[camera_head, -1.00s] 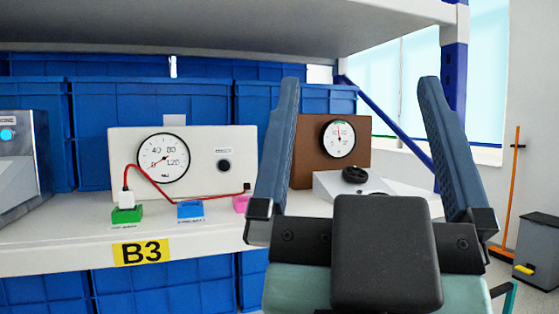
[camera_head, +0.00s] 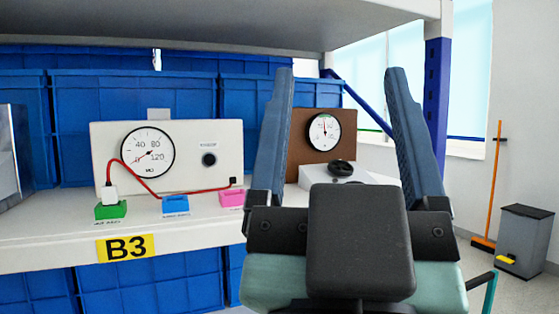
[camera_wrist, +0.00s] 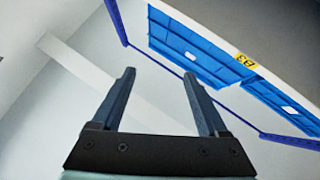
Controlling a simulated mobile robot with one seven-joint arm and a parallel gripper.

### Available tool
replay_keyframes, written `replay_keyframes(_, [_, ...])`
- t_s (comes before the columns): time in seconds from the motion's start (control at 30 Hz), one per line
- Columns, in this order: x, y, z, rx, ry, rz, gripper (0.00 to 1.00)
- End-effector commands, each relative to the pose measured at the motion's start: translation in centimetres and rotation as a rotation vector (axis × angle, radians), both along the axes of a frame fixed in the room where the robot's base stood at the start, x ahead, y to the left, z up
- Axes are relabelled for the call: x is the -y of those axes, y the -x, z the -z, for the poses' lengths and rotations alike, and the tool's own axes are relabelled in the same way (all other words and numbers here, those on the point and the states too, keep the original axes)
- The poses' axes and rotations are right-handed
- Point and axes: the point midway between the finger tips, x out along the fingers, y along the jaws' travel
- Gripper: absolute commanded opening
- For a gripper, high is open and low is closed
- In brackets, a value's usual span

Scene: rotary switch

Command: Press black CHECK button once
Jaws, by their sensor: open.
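The black CHECK button (camera_head: 209,160) sits on the right part of a white panel (camera_head: 185,182) on the shelf, under a small label too blurred to read. A round gauge (camera_head: 148,151) is on the same panel, left of the button. My gripper (camera_head: 337,72) is open and empty, with its two blue fingers pointing up. In the head view it is to the right of the panel and apart from the button. The wrist view shows the open gripper (camera_wrist: 158,75) too, with no button in sight.
A red cable (camera_head: 165,196) runs from a white plug at the green block (camera_head: 111,210) to the panel's right. Blue (camera_head: 175,205) and pink (camera_head: 231,198) blocks stand nearby. A brown box with a dial (camera_head: 305,155) and a black knob (camera_head: 341,168) show between my fingers. An upper shelf (camera_head: 230,25) overhangs.

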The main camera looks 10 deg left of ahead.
Motion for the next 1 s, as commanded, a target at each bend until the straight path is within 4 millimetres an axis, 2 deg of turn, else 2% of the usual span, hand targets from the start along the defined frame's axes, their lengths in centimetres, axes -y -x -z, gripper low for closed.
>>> replay_keyframes(0.03, [0.0,0.0,0.0,0.0,0.0,0.0,0.66])
replay_keyframes(0.07, [0.0,0.0,0.0,0.0,0.0,0.0,0.6])
replay_keyframes(0.4, [0.0,0.0,0.0,0.0,0.0,0.0,0.0])
replay_keyframes(1.0, [0.0,0.0,0.0,0.0,0.0,0.0,0.0])
